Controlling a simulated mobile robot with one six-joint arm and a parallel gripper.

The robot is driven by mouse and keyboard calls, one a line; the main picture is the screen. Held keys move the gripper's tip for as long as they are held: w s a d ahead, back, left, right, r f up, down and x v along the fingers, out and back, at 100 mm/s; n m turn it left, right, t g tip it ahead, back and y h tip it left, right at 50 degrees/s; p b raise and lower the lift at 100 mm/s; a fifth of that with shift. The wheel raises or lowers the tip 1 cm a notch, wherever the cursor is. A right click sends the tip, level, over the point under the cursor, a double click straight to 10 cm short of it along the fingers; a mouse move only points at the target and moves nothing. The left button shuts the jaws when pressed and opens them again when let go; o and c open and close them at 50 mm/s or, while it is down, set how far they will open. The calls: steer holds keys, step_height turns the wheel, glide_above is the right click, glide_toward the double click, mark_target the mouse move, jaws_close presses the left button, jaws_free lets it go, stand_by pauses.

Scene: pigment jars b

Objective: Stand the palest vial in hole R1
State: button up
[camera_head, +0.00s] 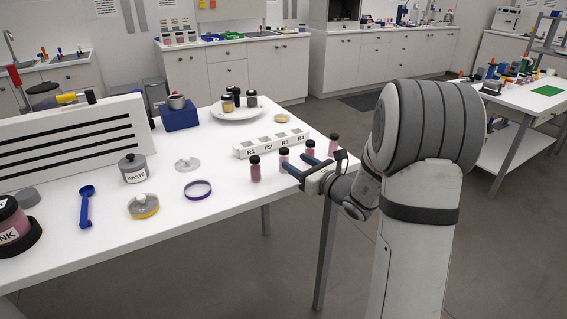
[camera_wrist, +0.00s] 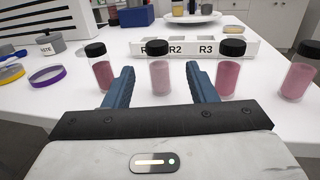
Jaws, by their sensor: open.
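Four-hole white rack (camera_head: 271,144) labelled R1 to R4 stands on the table; R1 is at its left end, and no vial shows in it. Several black-capped pink vials stand upright in a row before it. The palest vial (camera_wrist: 160,76), second from left in the wrist view, also shows in the head view (camera_head: 284,157). A pink vial (camera_wrist: 101,72) stands to its left, a darker vial (camera_wrist: 229,78) and another pink vial (camera_wrist: 300,80) to its right. My gripper (camera_wrist: 160,84) is open, with its blue fingers on either side of the palest vial; contact cannot be told.
A white plate (camera_head: 229,114) with dark-capped jars stands behind the rack. A waste pot (camera_head: 134,173), purple ring (camera_head: 198,190), yellow-rimmed lid (camera_head: 143,207) and blue scoop (camera_head: 86,205) lie to the left.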

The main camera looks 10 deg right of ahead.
mark_target(287, 157)
steer(key=x, duration=0.6)
steer(key=shift+a, duration=0.2)
steer(key=shift+c, duration=0.3)
steer(key=c, duration=0.9)
steer(key=shift+r, duration=0.1)
steer(key=shift+c, duration=0.2)
